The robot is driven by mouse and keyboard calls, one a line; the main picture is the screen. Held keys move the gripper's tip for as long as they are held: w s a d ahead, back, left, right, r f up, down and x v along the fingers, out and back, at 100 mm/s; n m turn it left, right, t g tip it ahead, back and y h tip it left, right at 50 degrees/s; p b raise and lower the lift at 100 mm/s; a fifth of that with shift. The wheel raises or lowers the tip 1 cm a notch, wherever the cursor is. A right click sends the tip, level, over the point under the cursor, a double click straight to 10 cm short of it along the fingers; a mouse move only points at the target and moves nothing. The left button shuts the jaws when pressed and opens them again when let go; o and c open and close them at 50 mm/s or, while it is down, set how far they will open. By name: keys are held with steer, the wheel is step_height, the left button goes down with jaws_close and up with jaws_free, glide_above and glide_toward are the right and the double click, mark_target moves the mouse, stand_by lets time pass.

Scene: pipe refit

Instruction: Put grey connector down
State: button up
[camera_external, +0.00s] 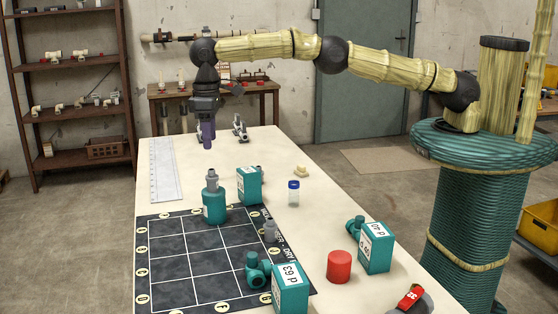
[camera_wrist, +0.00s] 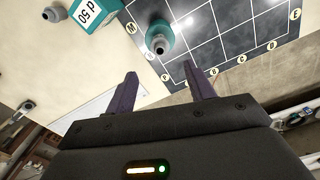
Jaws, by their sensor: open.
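Teal labelled boxes (camera_external: 249,186) (camera_external: 376,247) (camera_external: 290,288) stand on the table. Metal parts (camera_external: 240,128) lie near my gripper. The table's middle has free room.

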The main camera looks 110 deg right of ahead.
steer(key=s+a+r+n+t, duration=0.1)
steer(key=s+a+r, duration=0.2)
steer(key=s+a, duration=0.2)
steer(key=s+a+r+n, duration=0.2)
steer(key=s+a+r, duration=0.2)
steer(key=s+a, duration=0.15)
steer(key=s+a+f, duration=0.1)
steer(key=s, duration=1.3)
steer(key=s+a+f+t, duration=0.1)
steer(key=s, duration=1.3)
steer(key=shift+s+a+n+t, duration=0.25)
steer(key=shift+s+n+t, duration=0.05)
steer(key=shift+s, duration=0.1)
steer(key=shift+f, duration=0.1)
